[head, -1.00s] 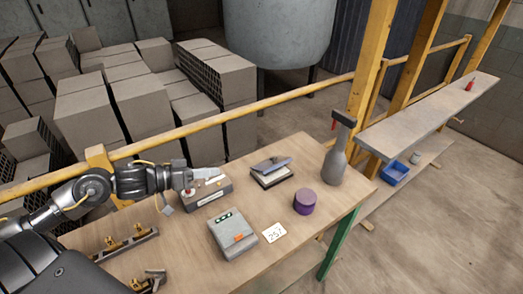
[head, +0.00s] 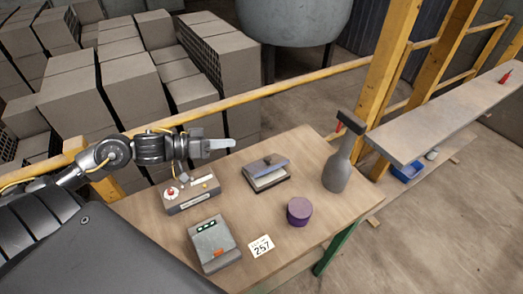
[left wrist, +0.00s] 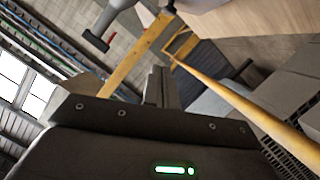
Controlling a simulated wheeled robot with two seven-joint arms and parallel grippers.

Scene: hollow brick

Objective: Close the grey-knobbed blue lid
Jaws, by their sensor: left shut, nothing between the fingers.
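A small box with a blue lid (head: 268,164) stands on the wooden table in the head view. The lid is tilted open, with its raised edge toward the back, and a pale interior shows under it. The lid's knob is too small to make out clearly. My left gripper (head: 231,143) is shut and empty. It is raised above the back of the table, left of the lidded box and apart from it. Its shut fingers also show in the left wrist view (left wrist: 160,86). My right gripper is not in view.
A box with a red button (head: 188,192) lies below my left gripper. A grey device (head: 213,244), a "257" card (head: 261,246), a purple round container (head: 299,210) and a grey bottle (head: 338,170) stand around the lidded box. A yellow rail (head: 240,102) runs behind the table.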

